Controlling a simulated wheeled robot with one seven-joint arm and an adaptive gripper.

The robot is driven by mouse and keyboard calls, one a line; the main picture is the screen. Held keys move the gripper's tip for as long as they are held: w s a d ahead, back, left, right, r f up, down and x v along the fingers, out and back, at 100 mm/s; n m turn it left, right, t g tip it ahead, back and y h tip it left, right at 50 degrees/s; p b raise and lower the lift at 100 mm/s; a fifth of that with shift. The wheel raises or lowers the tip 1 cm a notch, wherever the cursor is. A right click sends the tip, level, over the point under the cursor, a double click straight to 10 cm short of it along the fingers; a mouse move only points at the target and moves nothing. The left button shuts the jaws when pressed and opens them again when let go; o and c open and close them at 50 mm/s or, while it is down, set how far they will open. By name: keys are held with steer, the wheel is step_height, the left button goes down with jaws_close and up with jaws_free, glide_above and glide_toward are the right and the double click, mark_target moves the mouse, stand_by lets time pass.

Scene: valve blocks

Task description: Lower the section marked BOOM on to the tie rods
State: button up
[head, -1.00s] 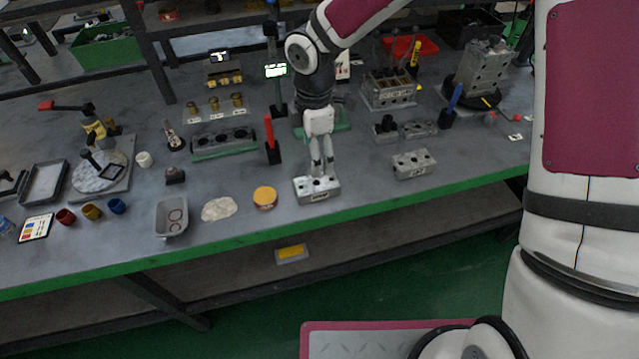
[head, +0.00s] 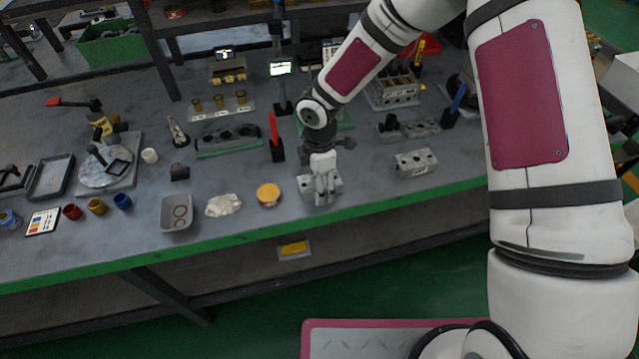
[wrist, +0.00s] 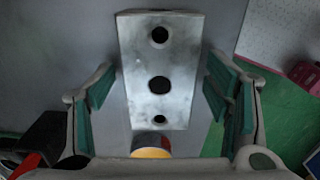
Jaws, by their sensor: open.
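A grey metal block (head: 337,184) lies near the front edge of the bench, with my gripper (head: 323,190) over it. In the wrist view the same block (wrist: 160,105) shows three holes in a line along its upper face. My gripper (wrist: 158,78) is open, with a green-padded finger on each side of the block and gaps between. A second grey block (head: 415,162) with a pale label lies to the right. The labels are too small to read, so I cannot tell which block is BOOM. A block stack with upright rods (head: 392,92) stands farther back, seemingly the tie rods.
A tin with an orange top (head: 268,194) stands left of the gripped area. A red-handled tool in a black stand (head: 275,140) stands behind it, and a blue-handled one (head: 457,100) at right. A grey tray (head: 177,213) is farther left. Bench front between blocks is clear.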

steer(key=shift+c, duration=0.3)
steer(key=c, duration=1.6)
steer(key=shift+r, duration=0.1)
